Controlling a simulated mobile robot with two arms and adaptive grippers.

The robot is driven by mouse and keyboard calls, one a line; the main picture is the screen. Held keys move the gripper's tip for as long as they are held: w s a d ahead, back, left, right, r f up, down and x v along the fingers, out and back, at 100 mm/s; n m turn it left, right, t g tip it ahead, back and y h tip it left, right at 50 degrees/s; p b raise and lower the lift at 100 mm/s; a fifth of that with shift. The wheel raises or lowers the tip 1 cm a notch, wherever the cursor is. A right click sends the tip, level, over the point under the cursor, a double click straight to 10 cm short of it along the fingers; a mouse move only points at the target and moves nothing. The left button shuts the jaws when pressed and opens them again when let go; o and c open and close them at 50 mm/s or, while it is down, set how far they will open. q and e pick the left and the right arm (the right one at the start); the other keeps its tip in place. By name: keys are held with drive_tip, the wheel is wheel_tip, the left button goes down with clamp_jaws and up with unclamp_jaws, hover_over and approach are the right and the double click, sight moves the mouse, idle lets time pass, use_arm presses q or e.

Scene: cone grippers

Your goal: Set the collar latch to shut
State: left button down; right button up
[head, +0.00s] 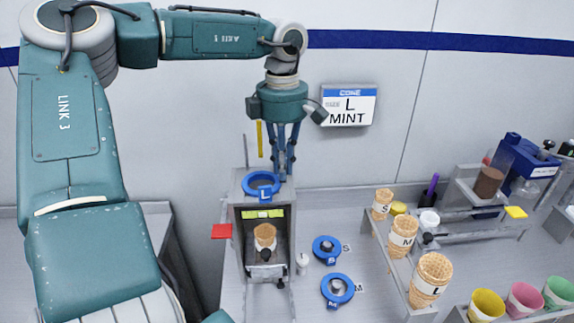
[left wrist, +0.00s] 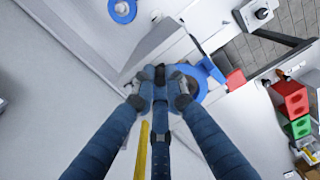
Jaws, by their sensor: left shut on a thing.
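A blue collar marked L (head: 261,185) sits on top of an upright grey housing (head: 240,215). Part of the blue collar (left wrist: 201,80) also shows in the left wrist view, just right of the fingertips. My left gripper (head: 287,168) points down at the back right of the collar. In the left wrist view its fingers (left wrist: 159,84) are close together, shut on a small part by the collar, which I take to be the collar latch. The fingers hide most of that part, so its position is unclear. My right gripper is not in view.
A waffle cone (head: 265,237) stands inside the housing, and a red tab (head: 222,231) sticks out at its left. Two blue rings (head: 327,249) (head: 337,290) lie to the right. A rack (head: 408,270) holds cones S, M and L. A wall sign (head: 348,105) reads L MINT.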

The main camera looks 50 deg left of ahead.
use_arm(q)
drive_tip(key=shift+a+r+m, duration=0.15)
drive_tip(key=shift+m, duration=0.15)
drive_tip(key=c, duration=1.8)
unclamp_jaws()
drive_tip(key=shift+o, duration=0.2)
drive_tip(key=shift+s, duration=0.15)
wheel_tip(320, 180, up, 12)
